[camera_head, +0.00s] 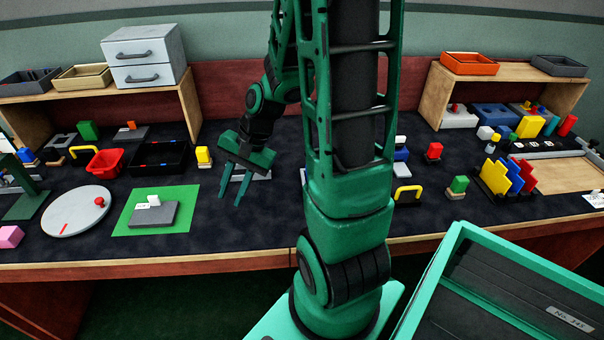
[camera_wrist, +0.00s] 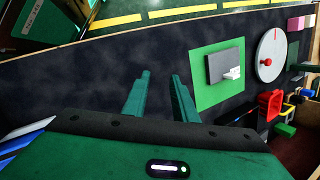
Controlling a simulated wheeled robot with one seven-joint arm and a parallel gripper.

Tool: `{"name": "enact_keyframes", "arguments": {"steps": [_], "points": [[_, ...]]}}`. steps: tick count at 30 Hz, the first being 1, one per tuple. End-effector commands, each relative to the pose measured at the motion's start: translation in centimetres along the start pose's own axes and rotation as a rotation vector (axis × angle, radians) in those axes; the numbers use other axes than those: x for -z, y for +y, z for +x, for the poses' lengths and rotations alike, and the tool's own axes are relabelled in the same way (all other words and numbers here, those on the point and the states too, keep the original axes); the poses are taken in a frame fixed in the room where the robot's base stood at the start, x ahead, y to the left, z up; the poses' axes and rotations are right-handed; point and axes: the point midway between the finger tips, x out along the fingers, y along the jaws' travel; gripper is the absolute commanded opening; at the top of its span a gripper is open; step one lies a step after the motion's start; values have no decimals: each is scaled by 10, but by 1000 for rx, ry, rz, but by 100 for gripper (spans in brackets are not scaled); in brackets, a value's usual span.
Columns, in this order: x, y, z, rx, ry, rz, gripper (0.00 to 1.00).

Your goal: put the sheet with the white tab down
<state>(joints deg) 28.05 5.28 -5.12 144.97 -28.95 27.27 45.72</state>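The grey sheet (camera_head: 152,217) lies flat on the green mat (camera_head: 125,229) at the left of the table. Its white tab (camera_head: 154,201) sits at its far edge in the head view. The wrist view also shows the grey sheet (camera_wrist: 222,64), the white tab (camera_wrist: 233,73) and the green mat (camera_wrist: 207,98). My gripper (camera_head: 231,198) hangs above the table, to the right of the mat and clear of the sheet. In the wrist view my gripper (camera_wrist: 158,78) has its two fingers apart, with nothing between them.
A round grey disc (camera_head: 72,212) with a red knob stands left of the mat. A red bin (camera_head: 105,163), a black tray (camera_head: 160,157) and a yellow block (camera_head: 203,155) lie behind it. The dark table surface (camera_head: 240,232) near my gripper is mostly free.

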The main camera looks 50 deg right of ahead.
Motion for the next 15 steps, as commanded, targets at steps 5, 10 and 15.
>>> {"name": "enact_keyframes", "arguments": {"steps": [5,10,15], "points": [[-4,33,-42,-132,87,-197,26],[-12,67,-84,-248,135,-346,26],[-26,102,-124,-339,149,-460,26]]}}
